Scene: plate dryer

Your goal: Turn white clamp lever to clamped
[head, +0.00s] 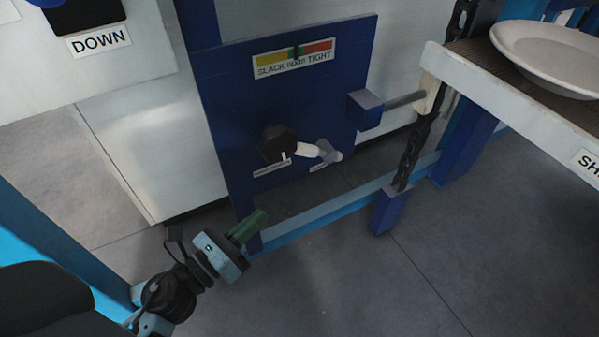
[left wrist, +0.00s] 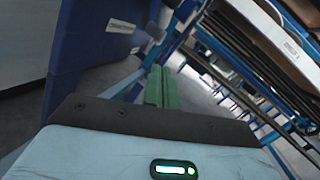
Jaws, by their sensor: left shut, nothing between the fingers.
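The white clamp lever (head: 307,150) sticks out from the blue panel (head: 230,95), between a black round knob (head: 276,143) and a grey cylinder (head: 329,152). The lever lies nearly level, with its white end pointing left toward the knob. Small labels sit below; they are too small to read. My left gripper (head: 250,226) has green fingers, shut and empty, below the panel and down-left of the lever, not touching it.
A gauge strip (head: 294,58) marked SLACK to TIGHT is on the panel's top. A chain (head: 415,150) hangs at right beside a shelf (head: 470,88) bearing a white plate (head: 550,55). A blue rail (head: 340,208) runs low behind my gripper. Floor in front is clear.

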